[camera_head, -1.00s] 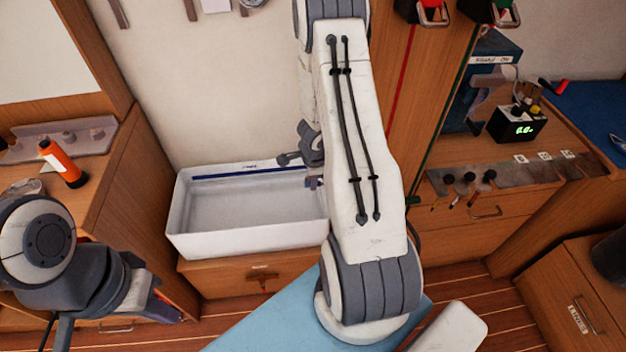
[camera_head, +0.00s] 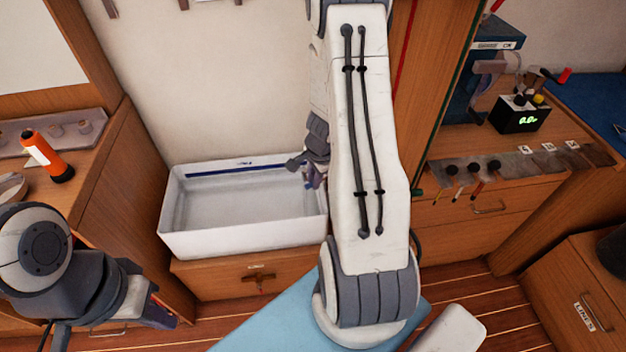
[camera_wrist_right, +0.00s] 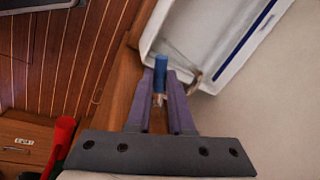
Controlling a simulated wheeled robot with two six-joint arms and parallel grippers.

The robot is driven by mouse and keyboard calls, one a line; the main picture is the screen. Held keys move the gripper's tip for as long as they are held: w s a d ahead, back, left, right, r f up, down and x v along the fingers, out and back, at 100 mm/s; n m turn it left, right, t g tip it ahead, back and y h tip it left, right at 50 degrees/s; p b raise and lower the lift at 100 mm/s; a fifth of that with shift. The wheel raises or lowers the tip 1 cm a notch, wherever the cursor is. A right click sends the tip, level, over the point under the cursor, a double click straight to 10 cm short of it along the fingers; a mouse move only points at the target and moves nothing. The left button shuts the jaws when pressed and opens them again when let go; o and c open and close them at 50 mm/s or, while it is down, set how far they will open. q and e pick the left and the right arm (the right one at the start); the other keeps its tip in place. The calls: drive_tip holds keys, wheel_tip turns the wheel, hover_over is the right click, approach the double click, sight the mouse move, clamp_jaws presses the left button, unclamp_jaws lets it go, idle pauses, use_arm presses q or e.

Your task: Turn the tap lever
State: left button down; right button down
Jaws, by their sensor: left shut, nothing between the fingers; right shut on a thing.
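The white basin (camera_head: 240,241) sits on a wooden cabinet; its corner also shows in the right wrist view (camera_wrist_right: 152,36). My right gripper (camera_head: 313,180) is at the basin's right end, largely hidden behind my own arm in the head view. In the right wrist view its fingers (camera_wrist_right: 162,82) are shut on a blue lever handle (camera_wrist_right: 160,66) beside the basin rim. A pale curved tap part (camera_wrist_right: 193,82) shows just right of the fingers. The rest of the tap is hidden. My left gripper (camera_head: 162,314) is shut and empty, low at the left, away from the basin.
At the right are a black box with a green display (camera_head: 520,116) and a metal strip with several dark knobs (camera_head: 520,164). A red object (camera_wrist_right: 60,140) shows low in the right wrist view.

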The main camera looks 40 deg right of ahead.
drive_tip(key=c, duration=0.8)
unclamp_jaws()
drive_tip(key=shift+r, duration=0.1)
drive_tip(key=shift+s+a+r+p, duration=0.1)
drive_tip(key=shift+s+r+p, duration=0.25)
drive_tip(key=shift+r+p, duration=1.1)
drive_tip(key=shift+s+r+p, duration=0.35)
drive_tip(key=shift+r+p, duration=0.5)
drive_tip(key=shift+r, duration=1.05)
drive_tip(key=shift+s+a+r+p, duration=0.1)
drive_tip(key=shift+s+r+p, duration=0.25)
drive_tip(key=shift+r+p, duration=1.1)
drive_tip(key=shift+r+b, duration=0.25)
drive_tip(key=shift+b, duration=0.05)
